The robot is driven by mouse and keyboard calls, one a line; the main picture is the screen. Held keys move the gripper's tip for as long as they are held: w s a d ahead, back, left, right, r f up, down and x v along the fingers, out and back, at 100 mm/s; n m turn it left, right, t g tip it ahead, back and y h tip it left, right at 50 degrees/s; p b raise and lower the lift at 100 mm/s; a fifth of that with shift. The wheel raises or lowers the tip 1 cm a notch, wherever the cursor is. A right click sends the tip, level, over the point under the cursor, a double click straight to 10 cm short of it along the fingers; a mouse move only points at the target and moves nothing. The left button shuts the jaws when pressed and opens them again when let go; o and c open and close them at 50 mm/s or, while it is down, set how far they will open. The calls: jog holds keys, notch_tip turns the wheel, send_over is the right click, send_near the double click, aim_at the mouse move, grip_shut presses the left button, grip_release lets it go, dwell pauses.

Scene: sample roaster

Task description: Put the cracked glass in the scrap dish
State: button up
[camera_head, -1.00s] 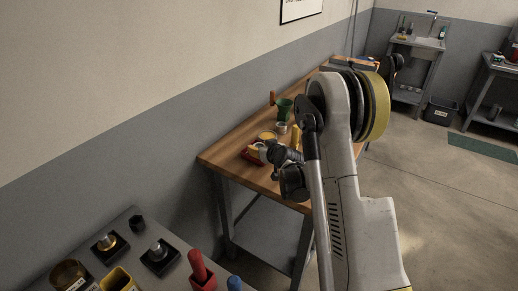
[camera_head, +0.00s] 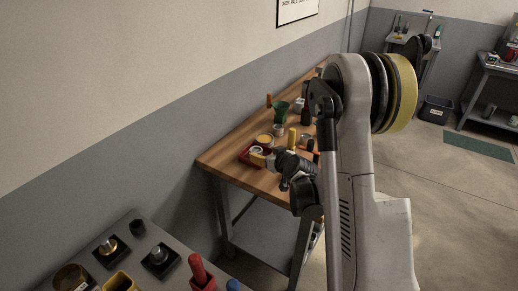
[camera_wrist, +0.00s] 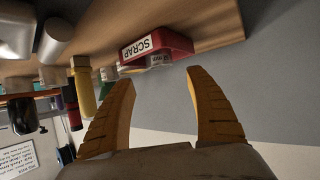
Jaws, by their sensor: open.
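The red dish labelled SCRAP (camera_wrist: 165,45) shows upside down at the top of the wrist view. A pale labelled object (camera_wrist: 160,60) shows at its rim; I cannot tell whether it is inside. In the head view the red dish (camera_head: 245,156) sits at the near end of the wooden bench, with a whitish round thing (camera_head: 256,150) at it. My gripper (camera_wrist: 160,76) is open, with nothing seen between its yellow fingers, and points toward the dish. In the head view its fingertips (camera_head: 260,160) are beside the dish. I cannot make out which thing is the cracked glass.
The wooden bench (camera_head: 225,160) also holds a green funnel-like thing (camera_head: 280,110), a yellow-topped round container (camera_head: 264,140) and a yellow cylinder (camera_head: 293,138). A nearer grey table (camera_head: 130,268) carries several small items. The wall runs close along the bench's left side.

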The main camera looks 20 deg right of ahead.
jog(key=v, duration=0.3)
jog(key=shift+s+a+r+p, duration=0.1)
jog(key=shift+s+r+p, duration=0.05)
jog(key=shift+p, duration=0.15)
jog(key=s+a+r+g+y, duration=0.1)
jog(key=s+a+r+g, duration=0.2)
jog(key=s+a+r, duration=0.75)
jog(key=s+a+r+g, duration=0.1)
jog(key=s+a, duration=0.1)
jog(key=s, duration=0.7)
jog(key=s+a+r+g+h, duration=0.1)
jog(key=s+a, duration=0.1)
jog(key=s, duration=0.8)
jog(key=shift+a+g, duration=0.4)
jog(key=shift+r, duration=0.15)
